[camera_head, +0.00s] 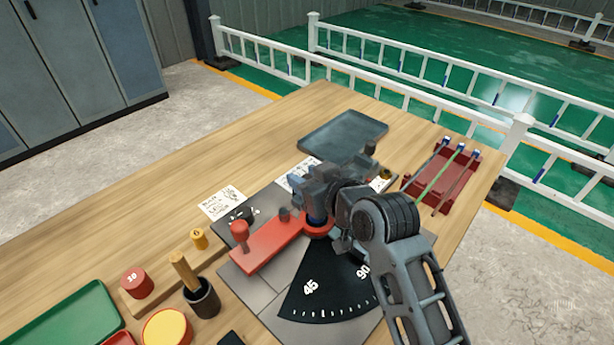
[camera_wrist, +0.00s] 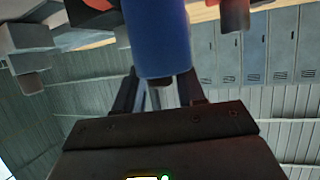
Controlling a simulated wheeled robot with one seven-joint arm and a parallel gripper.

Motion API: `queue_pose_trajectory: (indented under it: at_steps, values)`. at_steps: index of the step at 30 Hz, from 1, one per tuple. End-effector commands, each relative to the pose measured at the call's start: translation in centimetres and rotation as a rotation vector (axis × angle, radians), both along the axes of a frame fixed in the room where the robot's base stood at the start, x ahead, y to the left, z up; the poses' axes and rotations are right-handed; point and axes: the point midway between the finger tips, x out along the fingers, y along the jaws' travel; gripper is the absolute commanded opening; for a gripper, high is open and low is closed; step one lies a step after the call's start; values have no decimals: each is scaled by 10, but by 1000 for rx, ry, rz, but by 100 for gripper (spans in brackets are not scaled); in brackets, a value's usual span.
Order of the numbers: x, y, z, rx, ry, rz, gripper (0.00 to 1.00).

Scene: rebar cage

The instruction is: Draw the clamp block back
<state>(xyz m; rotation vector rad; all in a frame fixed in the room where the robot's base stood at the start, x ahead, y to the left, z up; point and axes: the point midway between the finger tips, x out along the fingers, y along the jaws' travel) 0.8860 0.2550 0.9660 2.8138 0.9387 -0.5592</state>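My gripper (camera_head: 322,188) is over the bending plate (camera_head: 248,272), next to the red lever arm (camera_head: 268,244). A clamp block cannot be told apart clearly; my gripper and arm hide much of the plate's middle.
A grey tray (camera_head: 343,133) lies behind my gripper. A red rack (camera_head: 465,172) with several rods stands at the right. A cup (camera_head: 202,298), a red weight (camera_head: 136,283) and a green tray (camera_head: 70,322) are at the front left. The table's back left is clear.

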Motion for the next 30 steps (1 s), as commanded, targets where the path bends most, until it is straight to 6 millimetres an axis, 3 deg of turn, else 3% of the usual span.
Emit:
queue_pose_trajectory:
  at_steps: [12,30]
  values:
    - [0,0,0,0,0,0,0]
    - [8,10,0,-1,-2,3,0]
